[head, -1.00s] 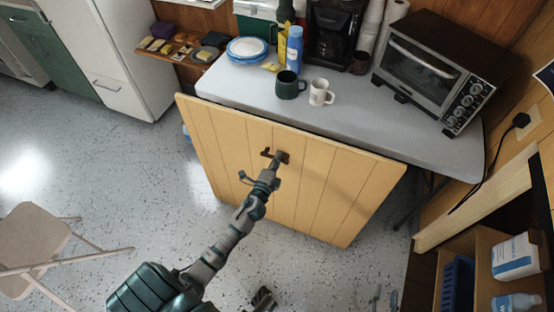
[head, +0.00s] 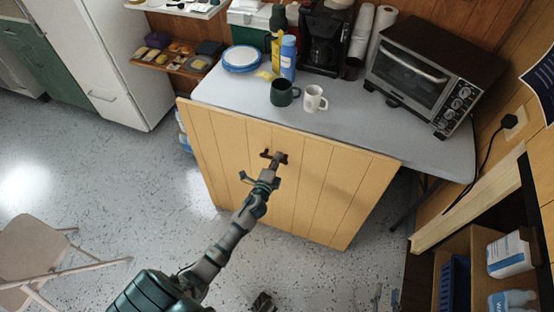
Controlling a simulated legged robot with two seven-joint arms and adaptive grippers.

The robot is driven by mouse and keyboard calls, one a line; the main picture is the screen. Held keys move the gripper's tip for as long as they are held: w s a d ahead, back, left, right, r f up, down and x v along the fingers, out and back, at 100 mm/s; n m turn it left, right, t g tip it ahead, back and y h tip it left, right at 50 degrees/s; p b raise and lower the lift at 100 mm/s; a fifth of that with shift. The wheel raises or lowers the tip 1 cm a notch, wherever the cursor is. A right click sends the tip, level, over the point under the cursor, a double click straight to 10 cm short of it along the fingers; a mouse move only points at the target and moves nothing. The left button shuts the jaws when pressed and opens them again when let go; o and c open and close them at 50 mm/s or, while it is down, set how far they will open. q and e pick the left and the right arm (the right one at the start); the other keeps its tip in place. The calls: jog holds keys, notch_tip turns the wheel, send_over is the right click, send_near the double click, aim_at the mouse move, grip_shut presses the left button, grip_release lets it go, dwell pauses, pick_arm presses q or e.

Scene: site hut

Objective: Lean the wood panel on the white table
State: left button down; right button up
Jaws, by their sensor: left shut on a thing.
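The wood panel (head: 325,190) is a tan board with vertical grooves and a dark handle (head: 274,156) near its upper middle. It stands almost upright against the front edge of the white table (head: 365,125), its top edge about level with the tabletop. I cannot tell whether its bottom edge touches the floor. My left gripper (head: 275,165) is shut on the panel's handle. Another gripper part (head: 263,302) shows at the bottom edge, low over the floor; it is probably my right one, and its fingers are too cut off to read.
On the table stand a green mug (head: 284,93), a white mug (head: 314,99), plates (head: 243,59), a blue bottle (head: 288,58), a coffee maker (head: 324,40) and a toaster oven (head: 420,75). A folding chair (head: 35,245) is at left. A shelf (head: 470,245) is at right. Floor between is clear.

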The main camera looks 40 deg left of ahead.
aim_at(281, 151)
pick_arm(q)
jog(key=shift+r+p+x, duration=0.2)
jog(key=shift+p+x, duration=0.15)
jog(key=shift+x, duration=0.45)
jog(key=shift+r+p+x, duration=0.2)
jog(key=shift+p+x, duration=0.1)
jog(key=shift+x, duration=0.55)
pick_arm(e)
jog(key=shift+r, duration=1.05)
pick_arm(q)
jog(key=shift+w, duration=0.15)
pick_arm(e)
jog(key=shift+r, duration=0.1)
pick_arm(q)
jog(key=shift+w+a+g+p, duration=0.15)
jog(key=shift+w+g+p, duration=0.25)
jog(key=shift+w, duration=0.3)
jog(key=shift+x, duration=0.8)
pick_arm(e)
jog(key=shift+w+r, duration=0.1)
jog(key=shift+r, duration=0.55)
pick_arm(q)
jog(key=shift+w, duration=0.1)
